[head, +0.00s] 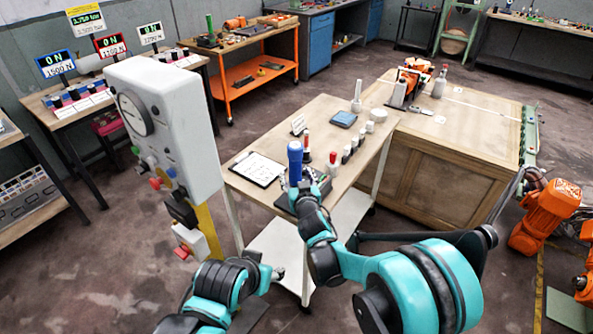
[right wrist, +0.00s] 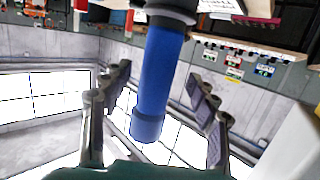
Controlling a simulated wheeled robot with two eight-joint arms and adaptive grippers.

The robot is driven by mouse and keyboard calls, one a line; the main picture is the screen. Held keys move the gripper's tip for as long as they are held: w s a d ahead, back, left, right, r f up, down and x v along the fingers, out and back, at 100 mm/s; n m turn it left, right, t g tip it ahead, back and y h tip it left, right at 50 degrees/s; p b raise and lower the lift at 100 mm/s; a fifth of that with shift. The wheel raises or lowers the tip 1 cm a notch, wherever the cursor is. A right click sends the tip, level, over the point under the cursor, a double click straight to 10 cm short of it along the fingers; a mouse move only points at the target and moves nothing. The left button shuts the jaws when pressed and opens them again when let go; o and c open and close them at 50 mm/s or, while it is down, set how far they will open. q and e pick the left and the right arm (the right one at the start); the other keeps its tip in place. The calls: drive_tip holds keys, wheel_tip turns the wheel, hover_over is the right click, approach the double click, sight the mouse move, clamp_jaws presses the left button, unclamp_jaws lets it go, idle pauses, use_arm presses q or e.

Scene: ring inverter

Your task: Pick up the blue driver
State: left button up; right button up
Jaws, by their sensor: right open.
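The blue driver (head: 295,158) stands upright at the front of the small table, its blue handle up. In the right wrist view the blue handle (right wrist: 158,85) runs between the two fingers, with visible gaps on both sides. My right gripper (head: 299,181) is at the driver in the head view, open and apart from the handle. The driver's lower end is hidden behind my gripper in the head view. My left arm is low at the bottom of the head view, and its gripper (head: 275,272) is too small and dark to read.
A red-topped driver (head: 307,145) stands close behind the blue one. A clipboard (head: 260,168) lies to its left. Several small pegs and a blue pad (head: 344,119) are farther back on the table. A grey gauge box (head: 165,125) stands at the left.

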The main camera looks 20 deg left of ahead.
sight(296, 173)
drive_tip(key=x, duration=0.3)
drive_tip(key=shift+w+f+b, duration=0.15)
drive_tip(key=shift+w+b, duration=0.1)
drive_tip(key=shift+b, duration=0.15)
clamp_jaws()
